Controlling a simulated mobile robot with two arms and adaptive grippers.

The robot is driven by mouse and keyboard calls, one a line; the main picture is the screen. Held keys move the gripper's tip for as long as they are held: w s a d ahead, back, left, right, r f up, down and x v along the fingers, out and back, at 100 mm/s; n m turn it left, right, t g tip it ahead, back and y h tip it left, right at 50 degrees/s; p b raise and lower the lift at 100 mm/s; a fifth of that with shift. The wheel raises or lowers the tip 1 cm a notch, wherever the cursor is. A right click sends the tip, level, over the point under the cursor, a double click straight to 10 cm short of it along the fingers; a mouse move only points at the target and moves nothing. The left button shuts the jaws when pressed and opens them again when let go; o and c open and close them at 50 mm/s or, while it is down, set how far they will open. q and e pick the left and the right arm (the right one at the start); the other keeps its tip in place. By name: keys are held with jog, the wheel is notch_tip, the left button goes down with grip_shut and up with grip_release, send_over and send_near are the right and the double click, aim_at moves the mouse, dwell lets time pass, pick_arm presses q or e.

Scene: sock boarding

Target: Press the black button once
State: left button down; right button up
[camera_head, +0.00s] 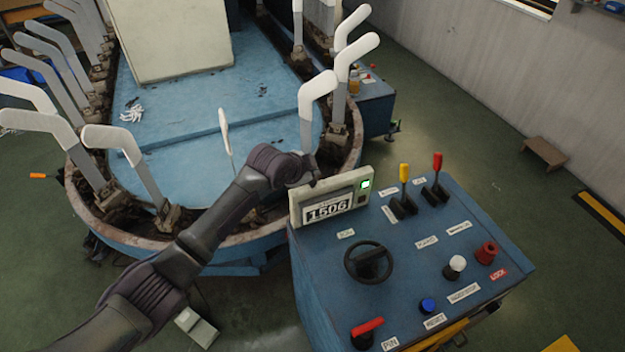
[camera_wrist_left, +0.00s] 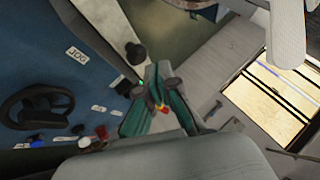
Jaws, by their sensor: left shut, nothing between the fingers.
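The control console (camera_head: 330,270) stands at the right of the head view, with a display box (camera_head: 362,200) reading 1506 at its back edge. In the left wrist view a black round knob (camera_wrist_left: 135,53), which looks like the black button, stands beside the box's pale edge. My left gripper (camera_head: 308,178) is at the upper left corner of the display box, shut and empty. Its green fingers (camera_wrist_left: 157,90) show close to the black knob, apparently apart from it. My right gripper is in neither view.
The console carries a black handwheel (camera_head: 368,261), a blue button (camera_head: 428,305), a white button (camera_head: 457,263), a red button (camera_head: 487,252), a red switch (camera_head: 367,328), and yellow (camera_head: 404,173) and red (camera_head: 437,162) levers. White sock boards (camera_head: 318,86) stand around the blue machine behind the console.

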pick_arm(q)
jog(key=shift+f, duration=0.2)
jog(key=shift+f, duration=0.25)
jog(key=shift+s+f+b, duration=0.1)
jog(key=shift+f+b, duration=0.3)
jog(key=shift+f, duration=0.35)
dwell(1.1)
jog(key=shift+r+p, duration=1)
jog(key=shift+r, duration=0.1)
notch_tip(320, 180, up, 5)
jog(key=p, duration=0.4)
jog(key=shift+r+p, duration=0.1)
jog(key=shift+p, duration=0.3)
